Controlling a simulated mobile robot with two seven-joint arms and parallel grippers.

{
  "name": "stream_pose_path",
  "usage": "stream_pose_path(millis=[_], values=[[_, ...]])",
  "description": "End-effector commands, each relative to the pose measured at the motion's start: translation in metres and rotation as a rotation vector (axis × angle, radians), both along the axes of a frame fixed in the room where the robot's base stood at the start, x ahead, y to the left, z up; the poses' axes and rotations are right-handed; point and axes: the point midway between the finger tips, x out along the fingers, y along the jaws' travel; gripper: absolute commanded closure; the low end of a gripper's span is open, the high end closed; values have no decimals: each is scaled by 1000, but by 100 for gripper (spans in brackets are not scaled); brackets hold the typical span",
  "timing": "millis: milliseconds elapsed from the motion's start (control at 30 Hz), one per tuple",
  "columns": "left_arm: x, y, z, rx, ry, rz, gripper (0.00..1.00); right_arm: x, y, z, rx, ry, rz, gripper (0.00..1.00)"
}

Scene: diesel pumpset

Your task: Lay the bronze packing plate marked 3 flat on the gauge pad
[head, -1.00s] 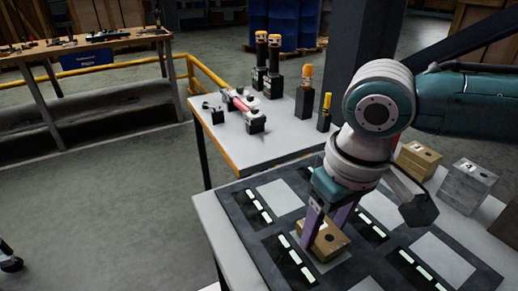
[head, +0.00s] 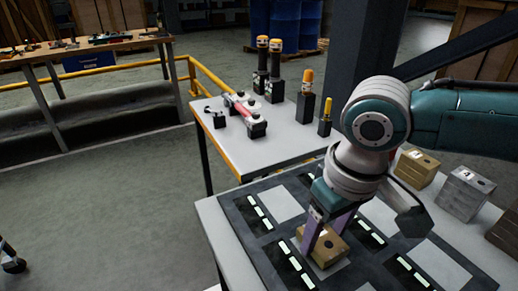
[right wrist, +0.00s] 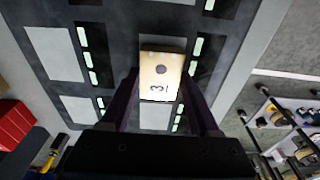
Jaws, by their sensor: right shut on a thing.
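The bronze packing plate (head: 328,250) is a thick tan block with a dark hole. In the right wrist view its top shows the mark 3 (right wrist: 160,76). My right gripper (head: 326,235) points down and is shut on it, one purple finger at each side. The plate is level over a pale square pad (head: 343,268) on the dark board, whose edges show around it. I cannot tell whether its underside touches the pad. My left gripper is not in view.
The dark board (head: 243,215) carries other pale squares and lit bars. Other blocks, a bronze one (head: 416,168) and a grey one (head: 467,190), stand at the right. A side table (head: 285,135) behind holds a red-and-white tool and several orange-topped items.

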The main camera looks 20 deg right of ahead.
Motion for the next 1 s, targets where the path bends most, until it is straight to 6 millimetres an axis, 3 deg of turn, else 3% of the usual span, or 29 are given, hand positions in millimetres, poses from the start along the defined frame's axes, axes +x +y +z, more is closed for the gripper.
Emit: stream_pose_path(millis=[467,1000], values=[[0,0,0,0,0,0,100,1,0,0,1,-2,0,100],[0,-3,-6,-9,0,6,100,1,0,-14,1,-2,1,100]])
